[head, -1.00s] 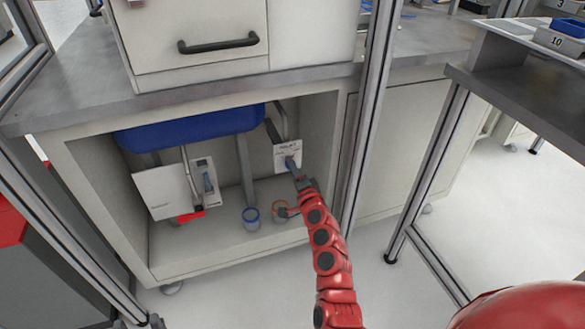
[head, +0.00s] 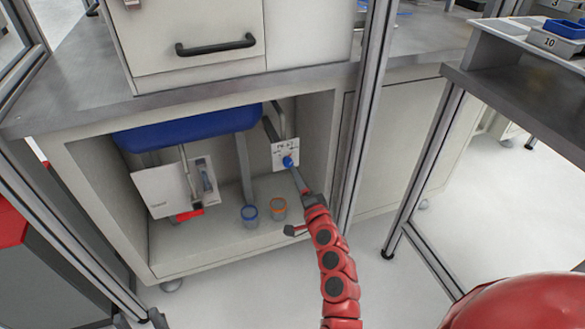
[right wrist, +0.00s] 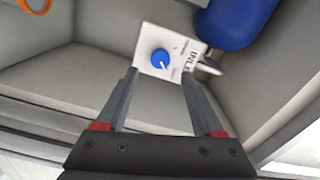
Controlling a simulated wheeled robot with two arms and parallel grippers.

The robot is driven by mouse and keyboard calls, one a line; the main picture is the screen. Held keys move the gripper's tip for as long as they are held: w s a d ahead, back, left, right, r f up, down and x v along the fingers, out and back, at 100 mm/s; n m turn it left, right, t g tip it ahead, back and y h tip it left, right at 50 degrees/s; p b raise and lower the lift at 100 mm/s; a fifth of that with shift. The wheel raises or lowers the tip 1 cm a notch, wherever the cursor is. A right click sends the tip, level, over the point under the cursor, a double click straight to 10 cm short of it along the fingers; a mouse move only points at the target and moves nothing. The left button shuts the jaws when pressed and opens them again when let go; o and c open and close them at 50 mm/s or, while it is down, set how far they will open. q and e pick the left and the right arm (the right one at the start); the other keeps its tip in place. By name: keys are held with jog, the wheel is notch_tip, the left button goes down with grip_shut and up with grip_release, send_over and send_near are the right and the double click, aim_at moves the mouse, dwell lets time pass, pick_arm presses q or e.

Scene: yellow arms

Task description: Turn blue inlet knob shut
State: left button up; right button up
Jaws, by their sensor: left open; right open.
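The blue inlet knob (head: 288,161) is on a white label plate (head: 279,151) inside the cabinet, under the blue basin. In the right wrist view the round knob (right wrist: 160,58) has a white pointer line toward the lower right of the picture. My right gripper (right wrist: 160,75) is open and empty, its fingers spread around the plate in the picture, with the knob between them and not gripped. In the head view it (head: 291,200) is in front of and below the knob.
The blue basin (head: 187,129) hangs under the worktop. A white panel (head: 164,188) is to the left. A metal post (head: 362,125) stands right of the opening.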

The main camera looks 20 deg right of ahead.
jog(key=s, duration=1)
jog(key=shift+s+d+p, duration=0.15)
jog(key=shift+s+p, duration=0.15)
